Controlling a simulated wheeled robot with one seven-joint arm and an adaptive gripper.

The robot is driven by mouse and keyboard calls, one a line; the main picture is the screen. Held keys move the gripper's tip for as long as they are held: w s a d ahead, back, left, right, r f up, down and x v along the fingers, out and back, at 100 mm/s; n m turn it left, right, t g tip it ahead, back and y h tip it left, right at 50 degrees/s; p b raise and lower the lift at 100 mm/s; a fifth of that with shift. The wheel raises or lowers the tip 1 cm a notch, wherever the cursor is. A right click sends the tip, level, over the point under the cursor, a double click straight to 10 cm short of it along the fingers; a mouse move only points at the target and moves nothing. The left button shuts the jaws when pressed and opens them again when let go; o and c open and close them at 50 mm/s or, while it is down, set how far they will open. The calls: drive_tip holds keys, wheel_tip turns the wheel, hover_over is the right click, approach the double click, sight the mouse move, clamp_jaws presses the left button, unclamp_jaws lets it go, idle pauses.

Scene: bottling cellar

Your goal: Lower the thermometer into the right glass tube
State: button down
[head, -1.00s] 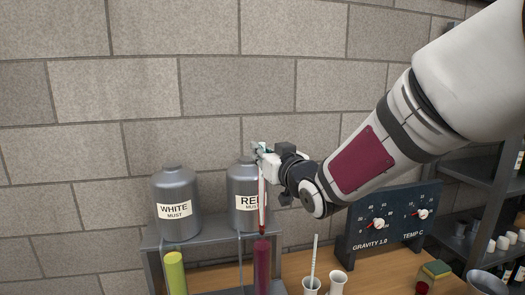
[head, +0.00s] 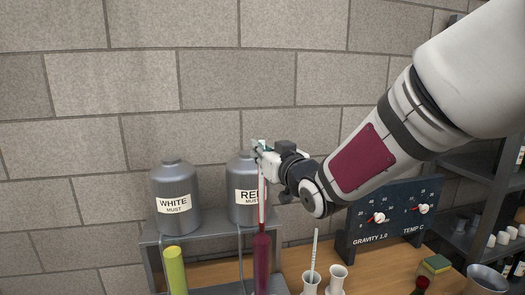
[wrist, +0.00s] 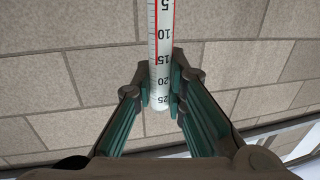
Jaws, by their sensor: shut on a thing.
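My gripper (head: 258,149) is shut on the upper part of a slim white thermometer (head: 262,195) with a red stripe, which hangs upright. In the wrist view the thermometer (wrist: 160,42) shows printed numbers and stands between the fingertips (wrist: 160,88). The right glass tube (head: 262,262), filled with dark red liquid, stands in front of the red must tank. The thermometer's lower end meets the tube's mouth in the head view. I cannot tell whether the tip is just inside, touching the rim or in front of it. The wrist view does not show the tube.
The left tube (head: 175,270) holds yellow-green liquid. The white must tank (head: 174,185) and red must tank (head: 243,168) stand on a grey rack (head: 150,237). White cups (head: 337,277), one with a rod, and a dial panel (head: 392,218) stand to the right.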

drive_tip(key=shift+f, duration=0.2)
drive_tip(key=shift+f+b, duration=0.8)
drive_tip(key=shift+f, duration=0.5)
idle(0.4)
drive_tip(key=b, duration=0.3)
hover_over(263, 210)
drive_tip(key=shift+w+a+f, duration=0.1)
drive_tip(key=shift+w+f, duration=0.15)
drive_tip(key=shift+f, duration=1.05)
drive_tip(key=shift+w+a+f, duration=0.1)
drive_tip(key=shift+w+f, duration=0.1)
drive_tip(key=shift+f, duration=1.1)
drive_tip(key=shift+f+b, duration=3.15)
drive_tip(key=shift+f, duration=0.75)
